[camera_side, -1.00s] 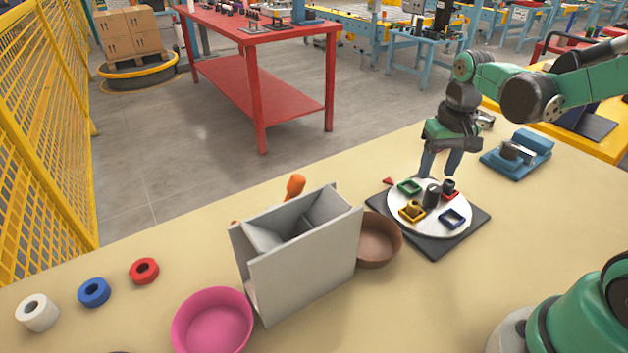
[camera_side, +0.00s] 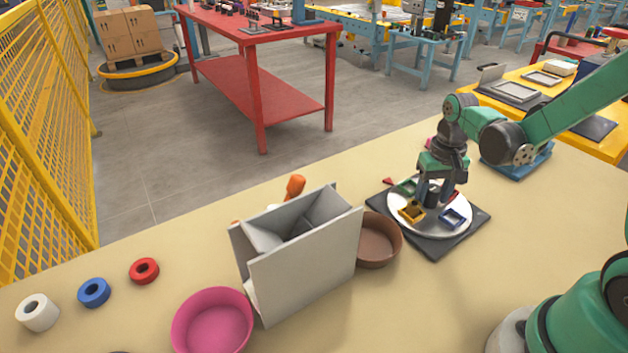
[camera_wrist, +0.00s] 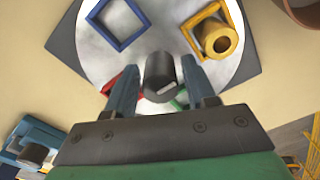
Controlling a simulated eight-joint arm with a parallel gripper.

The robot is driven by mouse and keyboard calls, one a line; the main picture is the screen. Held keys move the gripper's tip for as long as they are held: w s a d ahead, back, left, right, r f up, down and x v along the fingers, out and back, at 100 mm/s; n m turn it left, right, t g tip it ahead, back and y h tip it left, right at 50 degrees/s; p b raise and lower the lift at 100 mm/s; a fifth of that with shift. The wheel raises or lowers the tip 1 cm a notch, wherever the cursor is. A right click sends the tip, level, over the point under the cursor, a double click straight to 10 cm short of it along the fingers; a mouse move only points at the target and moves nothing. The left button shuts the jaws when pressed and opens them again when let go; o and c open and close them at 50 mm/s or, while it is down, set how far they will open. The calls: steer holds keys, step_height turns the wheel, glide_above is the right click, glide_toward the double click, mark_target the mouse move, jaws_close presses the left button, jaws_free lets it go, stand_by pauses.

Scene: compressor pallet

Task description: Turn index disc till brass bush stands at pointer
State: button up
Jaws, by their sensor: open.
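The white index disc (camera_side: 432,229) lies on a dark square base plate (camera_side: 442,248). The brass bush (camera_side: 411,211) sits in a yellow frame at the disc's front left; it also shows in the wrist view (camera_wrist: 222,42). The small red pointer (camera_side: 388,181) is at the disc's back left edge, away from the bush. My gripper (camera_side: 433,196) is open and low over the disc's middle. In the wrist view its fingers stand either side of the dark central knob (camera_wrist: 159,75), with small gaps visible. In the side view my gripper hides most of the knob.
The disc also carries a blue frame (camera_side: 453,219), a green frame (camera_side: 406,187) and a red frame (camera_wrist: 119,82) partly hidden by a finger. A brown bowl (camera_side: 378,240) and a grey divided box (camera_side: 306,268) stand to the left. A blue item (camera_side: 515,168) lies right.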

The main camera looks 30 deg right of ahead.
jaws_close()
stand_by(1.3)
